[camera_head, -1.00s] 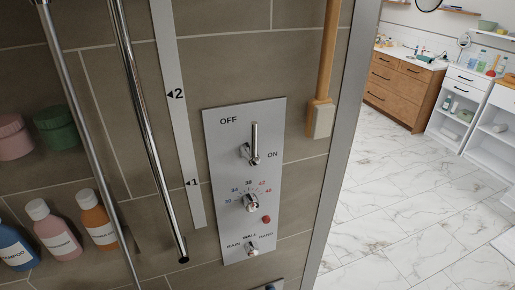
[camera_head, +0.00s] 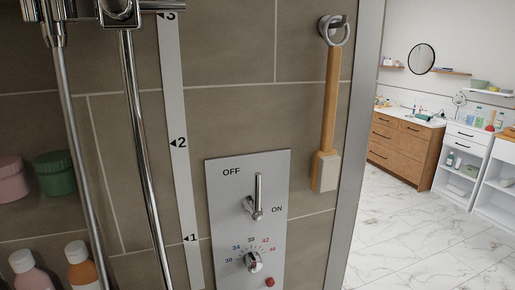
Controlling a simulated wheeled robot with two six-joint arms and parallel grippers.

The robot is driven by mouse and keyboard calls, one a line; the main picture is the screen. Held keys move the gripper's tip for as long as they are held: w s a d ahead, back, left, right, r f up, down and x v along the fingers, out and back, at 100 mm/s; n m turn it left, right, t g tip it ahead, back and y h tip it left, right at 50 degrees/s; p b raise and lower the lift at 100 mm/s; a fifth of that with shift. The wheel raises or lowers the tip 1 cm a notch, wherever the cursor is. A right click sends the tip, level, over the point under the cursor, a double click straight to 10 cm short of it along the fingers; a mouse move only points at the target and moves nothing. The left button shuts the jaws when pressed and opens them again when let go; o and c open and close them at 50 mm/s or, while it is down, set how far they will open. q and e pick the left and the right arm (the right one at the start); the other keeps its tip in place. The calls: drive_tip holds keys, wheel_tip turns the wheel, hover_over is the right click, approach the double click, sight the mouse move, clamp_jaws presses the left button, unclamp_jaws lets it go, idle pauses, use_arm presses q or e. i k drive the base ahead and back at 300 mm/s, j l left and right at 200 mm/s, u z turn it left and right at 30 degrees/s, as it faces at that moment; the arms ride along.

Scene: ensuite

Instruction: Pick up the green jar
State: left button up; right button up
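The green jar (camera_head: 55,173) stands upright on a wall niche shelf at the left. It is dark green with a ribbed lid, and a chrome pipe passes close to its right side. A pink jar (camera_head: 13,178) of similar shape stands just left of it, cut by the picture edge. Neither of my grippers shows in the head view.
Chrome shower pipes (camera_head: 145,150) run vertically right of the jar. A control panel (camera_head: 247,225) and a hanging wooden-handled brush (camera_head: 328,120) are on the tiled wall. Bottles (camera_head: 80,268) stand on a lower shelf. Open marble floor (camera_head: 420,245) and a wooden cabinet (camera_head: 403,150) lie right.

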sight(63, 182)
drive_tip(key=u, duration=0.4)
drive_tip(key=j+u, duration=0.15)
drive_tip(key=u, duration=0.6)
